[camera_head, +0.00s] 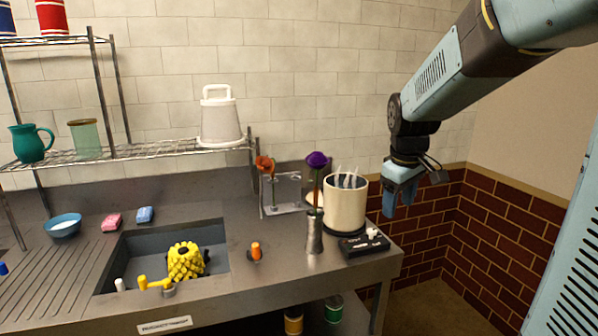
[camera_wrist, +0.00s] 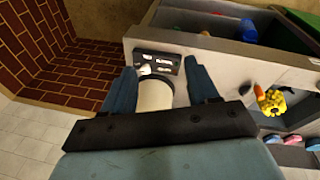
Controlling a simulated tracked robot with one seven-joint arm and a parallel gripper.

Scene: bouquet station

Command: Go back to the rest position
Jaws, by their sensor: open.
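My gripper (camera_head: 400,190) hangs in the air to the right of the counter's right end in the head view, fingers pointing down. In the wrist view its two blue fingers (camera_wrist: 162,92) are spread apart and nothing is between them; a cream container shows beyond the gap. The gripper is open and empty. In the head view it is apart from the cream container (camera_head: 346,203) and the wall.
On the counter (camera_head: 225,298) stand a metal vase (camera_head: 314,235) with a purple flower (camera_head: 317,160), an orange flower (camera_head: 265,165) and a black box (camera_head: 363,245). A yellow object (camera_head: 186,262) is in the sink. A wire shelf (camera_head: 150,150) holds a white pail (camera_head: 219,120). Floor at right looks clear.

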